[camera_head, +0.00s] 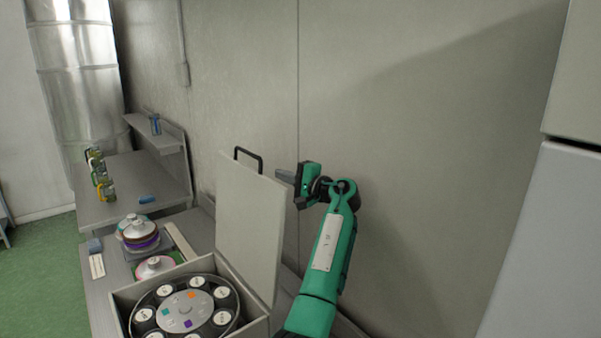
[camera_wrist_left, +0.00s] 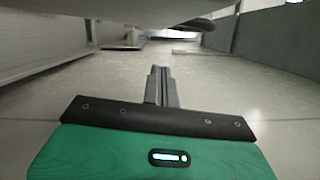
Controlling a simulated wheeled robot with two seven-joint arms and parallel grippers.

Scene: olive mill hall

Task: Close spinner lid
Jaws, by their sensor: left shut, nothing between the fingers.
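The spinner is a pale box (camera_head: 258,326) with a round dark rotor (camera_head: 187,310) inside that holds several white-capped pots. Its lid (camera_head: 247,222) stands open, nearly upright, at the box's back right side. A black handle (camera_head: 249,157) sits on the lid's top edge. My left gripper (camera_head: 284,178) is beside the lid's upper right edge; whether it touches the lid I cannot tell. Its fingers are shut and empty, and they show together in the left wrist view (camera_wrist_left: 160,82). My right gripper is not in view.
Lidded round containers (camera_head: 139,232) stand on the bench left of the spinner. A further bench (camera_head: 128,197) holds several bottles (camera_head: 103,179). A grey wall (camera_head: 400,130) runs close behind the lid and my arm. A pale cabinet (camera_head: 545,240) stands at the right.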

